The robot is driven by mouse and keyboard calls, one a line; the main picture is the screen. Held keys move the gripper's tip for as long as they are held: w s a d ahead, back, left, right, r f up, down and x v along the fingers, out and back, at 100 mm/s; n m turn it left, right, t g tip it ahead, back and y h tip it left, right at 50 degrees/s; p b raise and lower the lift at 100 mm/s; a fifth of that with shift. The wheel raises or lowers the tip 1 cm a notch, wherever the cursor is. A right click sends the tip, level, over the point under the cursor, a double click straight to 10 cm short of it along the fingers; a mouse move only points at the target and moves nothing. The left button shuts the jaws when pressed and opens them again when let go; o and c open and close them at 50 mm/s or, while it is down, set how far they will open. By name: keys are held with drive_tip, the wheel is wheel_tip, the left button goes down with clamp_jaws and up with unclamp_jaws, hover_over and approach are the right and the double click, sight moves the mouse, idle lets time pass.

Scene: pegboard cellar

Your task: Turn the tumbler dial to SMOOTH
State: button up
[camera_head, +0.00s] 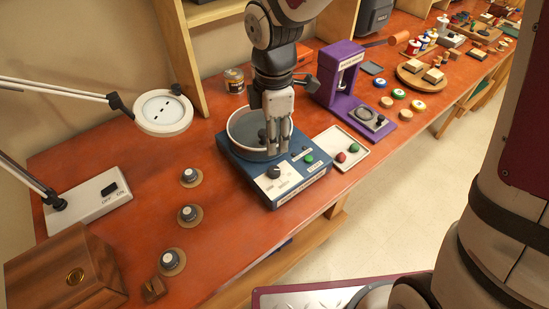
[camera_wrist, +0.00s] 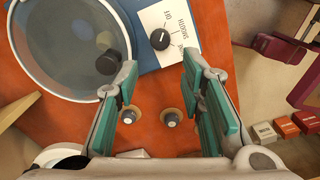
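The tumbler is a blue box (camera_head: 300,182) with a round, light-rimmed drum (camera_head: 236,122) on top. It also shows in the wrist view, where the drum (camera_wrist: 65,45) is at upper left. Its black dial (camera_head: 273,172) sits on a white label plate at the front left corner of the box. In the wrist view the dial (camera_wrist: 160,39) is beside printed words including OFF and SMOOTH; its pointer is too small to read surely. My gripper (camera_head: 278,150) hangs over the drum's front part, fingers down. In the wrist view my gripper (camera_wrist: 160,62) is open and empty, apart from the dial.
A green button (camera_head: 309,158) is on the box. Several loose knobs (camera_head: 188,213) lie left. A magnifier lamp (camera_head: 163,112) and wooden box (camera_head: 65,272) stand further left.

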sight(274, 169)
wheel_tip(274, 169, down, 11)
drive_tip(key=shift+f+p, duration=0.15)
drive_tip(key=shift+p, duration=0.15)
clamp_jaws()
